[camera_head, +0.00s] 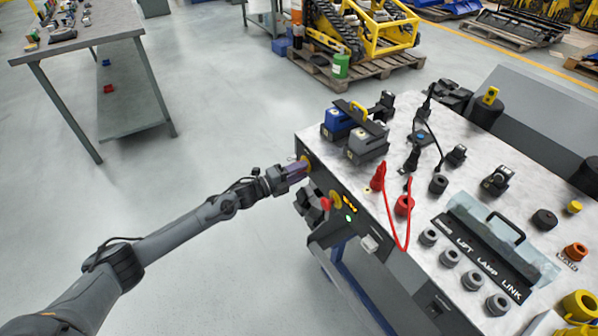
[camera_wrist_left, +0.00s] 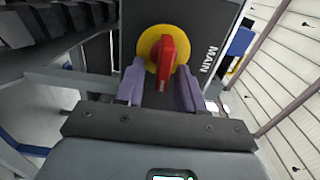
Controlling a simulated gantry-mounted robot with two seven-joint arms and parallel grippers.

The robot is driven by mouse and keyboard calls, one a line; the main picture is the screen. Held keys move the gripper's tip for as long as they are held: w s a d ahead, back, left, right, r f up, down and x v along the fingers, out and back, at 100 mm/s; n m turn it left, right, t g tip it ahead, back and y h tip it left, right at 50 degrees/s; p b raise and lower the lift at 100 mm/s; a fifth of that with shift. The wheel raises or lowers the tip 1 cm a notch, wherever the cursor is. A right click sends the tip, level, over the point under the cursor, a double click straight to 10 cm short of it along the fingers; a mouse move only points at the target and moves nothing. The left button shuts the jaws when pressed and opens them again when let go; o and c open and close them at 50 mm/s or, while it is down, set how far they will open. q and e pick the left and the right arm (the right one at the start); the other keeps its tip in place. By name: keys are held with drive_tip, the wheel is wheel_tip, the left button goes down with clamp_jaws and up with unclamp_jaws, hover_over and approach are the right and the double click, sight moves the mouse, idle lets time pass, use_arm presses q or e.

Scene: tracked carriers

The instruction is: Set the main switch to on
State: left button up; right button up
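The main switch is a red handle (camera_wrist_left: 167,62) on a round yellow plate (camera_wrist_left: 150,45), beside a white MAIN label (camera_wrist_left: 209,60), in the left wrist view. The handle runs lengthwise in that picture, slightly tilted. My left gripper (camera_wrist_left: 160,88) is open, its purple fingers on either side of the handle; whether the right-hand finger touches it I cannot tell. In the head view my left gripper (camera_head: 297,171) is at the console's side face, with part of the yellow plate (camera_head: 306,160) showing and the handle hidden. My right gripper is not in view.
A red knob on yellow (camera_head: 328,203) and a green light (camera_head: 348,218) are on the same face of the console (camera_head: 300,140). Blue (camera_head: 337,122) and grey (camera_head: 366,146) blocks, a red cable (camera_head: 407,235) and several plugs crowd its top. The floor left of it is clear.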

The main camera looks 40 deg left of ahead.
use_arm(q)
drive_tip(key=p+v, duration=0.4)
drive_tip(key=v, duration=0.7)
drive_tip(key=shift+d, duration=0.1)
idle(0.5)
